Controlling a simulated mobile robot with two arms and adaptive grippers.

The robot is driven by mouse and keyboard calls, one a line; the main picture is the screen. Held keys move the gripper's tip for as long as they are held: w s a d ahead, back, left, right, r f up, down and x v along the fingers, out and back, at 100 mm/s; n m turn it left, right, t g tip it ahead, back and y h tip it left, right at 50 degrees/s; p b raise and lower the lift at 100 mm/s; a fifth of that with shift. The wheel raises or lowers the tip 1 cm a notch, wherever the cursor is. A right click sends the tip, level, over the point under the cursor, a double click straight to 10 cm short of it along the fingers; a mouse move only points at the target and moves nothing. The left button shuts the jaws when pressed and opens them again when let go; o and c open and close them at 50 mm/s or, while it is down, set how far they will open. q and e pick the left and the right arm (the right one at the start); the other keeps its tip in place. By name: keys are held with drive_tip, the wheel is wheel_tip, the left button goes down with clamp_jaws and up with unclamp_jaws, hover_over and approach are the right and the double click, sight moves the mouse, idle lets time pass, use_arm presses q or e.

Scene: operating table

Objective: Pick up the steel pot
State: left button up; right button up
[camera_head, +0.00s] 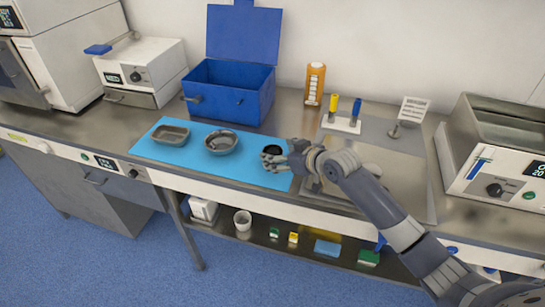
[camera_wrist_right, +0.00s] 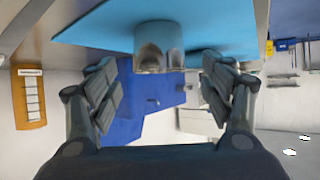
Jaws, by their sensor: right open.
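The steel pot (camera_head: 272,150) is a small round vessel with a dark opening, at the right end of the blue mat (camera_head: 150,150). In the right wrist view, the pot (camera_wrist_right: 158,38) is a shiny cylinder at the top middle, in line with the gap between my fingers. My right gripper (camera_head: 270,161) is open at the pot's near right side and hides part of it. In its wrist view the open fingers (camera_wrist_right: 161,68) are spread left and right, with nothing held. I cannot tell whether they touch the pot. My left gripper is in neither view.
A steel bowl (camera_head: 221,143) and a rectangular steel dish (camera_head: 171,134) lie left of the pot on the mat. An open blue box (camera_head: 228,95) and an orange bottle (camera_head: 314,84) stand behind. A bare steel tray (camera_head: 400,180) lies to the right.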

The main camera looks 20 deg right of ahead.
sight(268, 151)
drive_tip(key=x, duration=0.3)
drive_tip(key=shift+f+p, duration=0.1)
drive_tip(key=shift+p, duration=0.25)
drive_tip(key=shift+w+a+f, duration=0.15)
drive_tip(key=shift+w+f, duration=0.15)
drive_tip(key=shift+w, duration=0.2)
drive_tip(key=shift+c, duration=0.4)
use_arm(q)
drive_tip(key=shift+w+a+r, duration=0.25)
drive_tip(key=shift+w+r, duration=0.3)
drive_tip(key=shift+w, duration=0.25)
use_arm(e)
drive_tip(key=c, duration=1)
